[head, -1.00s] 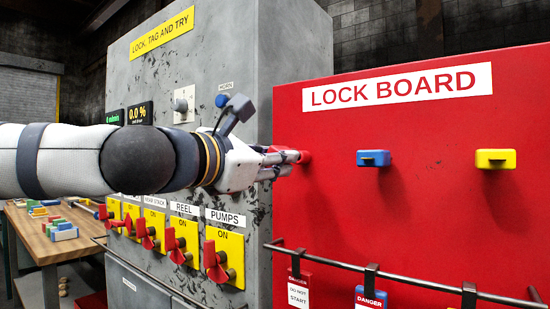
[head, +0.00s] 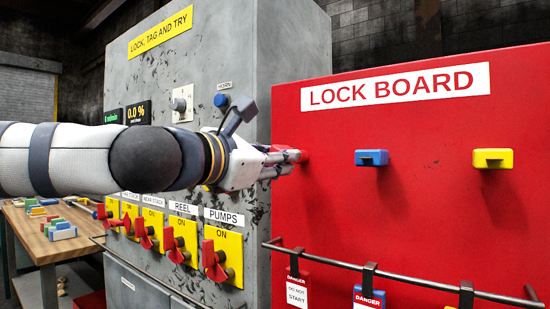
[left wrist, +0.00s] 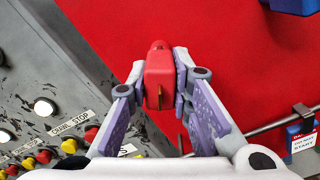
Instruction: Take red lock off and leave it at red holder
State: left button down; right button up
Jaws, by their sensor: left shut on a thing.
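The red lock (left wrist: 158,76) is a red block between the fingers of my left gripper (left wrist: 161,92) in the left wrist view. The fingers press on both its sides. In the head view my left gripper (head: 290,161) is at the left part of the red lock board (head: 440,215), with a little red (head: 304,155) at its fingertips. A rounded red end (left wrist: 159,45) shows just past the block in the left wrist view; I cannot tell if it is the red holder or part of the lock. Red on red hides whether the lock touches the board. My right gripper is not in view.
A blue block (head: 372,158) and a yellow block (head: 492,158) sit on the board to the right. A rail (head: 410,280) with hanging danger tags (head: 368,298) runs below. The grey cabinet (head: 300,60) with red-handled switches (head: 214,262) stands at left.

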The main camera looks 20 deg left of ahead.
pick_arm(q)
jog(key=shift+x, duration=1.1)
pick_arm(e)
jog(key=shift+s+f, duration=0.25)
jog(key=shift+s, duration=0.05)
pick_arm(q)
jog(key=c, duration=1)
grip_release()
jog(key=shift+o, duration=0.2)
jog(key=shift+r+p+v, duration=0.2)
jog(key=shift+v, duration=0.5)
jog(key=shift+r+p+v, duration=0.15)
jog(key=shift+v, duration=0.55)
jog(key=v, duration=0.4)
jog(key=shift+s+f, duration=0.1)
jog(key=shift+f, duration=0.25)
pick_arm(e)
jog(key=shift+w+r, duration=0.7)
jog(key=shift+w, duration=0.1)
